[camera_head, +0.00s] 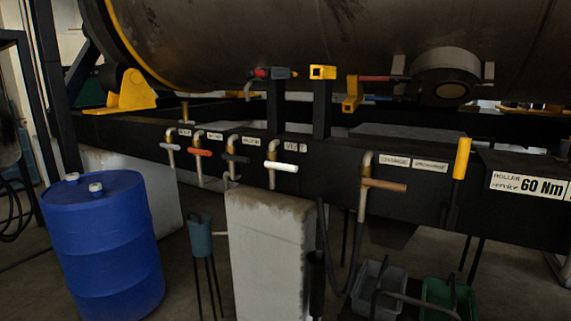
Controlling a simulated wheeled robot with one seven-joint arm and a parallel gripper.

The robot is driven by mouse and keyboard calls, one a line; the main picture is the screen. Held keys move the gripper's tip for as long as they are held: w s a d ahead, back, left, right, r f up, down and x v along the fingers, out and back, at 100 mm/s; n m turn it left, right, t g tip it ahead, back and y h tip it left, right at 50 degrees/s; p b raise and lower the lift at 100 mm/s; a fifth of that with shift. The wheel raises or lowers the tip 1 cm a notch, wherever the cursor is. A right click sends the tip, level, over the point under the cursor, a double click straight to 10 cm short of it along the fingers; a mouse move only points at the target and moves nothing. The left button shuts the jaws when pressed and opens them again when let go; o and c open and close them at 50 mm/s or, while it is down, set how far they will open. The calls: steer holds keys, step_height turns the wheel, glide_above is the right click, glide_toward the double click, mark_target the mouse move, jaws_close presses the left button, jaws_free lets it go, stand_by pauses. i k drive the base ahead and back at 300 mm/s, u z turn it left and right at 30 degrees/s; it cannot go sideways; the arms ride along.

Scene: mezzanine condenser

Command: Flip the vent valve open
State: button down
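A row of small tap valves with lever handles runs along the dark beam. The valve with the white lever (282,166) sits beside a small label (294,149) that seems to begin with V and may read VENT, though it is hard to read. Its lever points right, roughly level, across its pipe. To its left are valves with a black lever (238,158), a red lever (201,152) and a pale lever (170,147). To its right is a valve with a brown lever (384,185) near labels. My gripper is not in view.
A concrete block (268,245) stands just below the white-lever valve. A blue drum (104,245) stands at left. A grey crate (378,287) and a green crate (447,298) sit on the floor at right. A large dark tank (350,35) hangs above the beam (340,160).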

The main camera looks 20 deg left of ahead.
mark_target(266, 163)
steer(key=k, duration=1.05)
steer(key=u, duration=0.55)
steer(key=i, duration=0.8)
steer(key=u, duration=0.45)
steer(key=i, duration=0.85)
steer(key=z, duration=0.4)
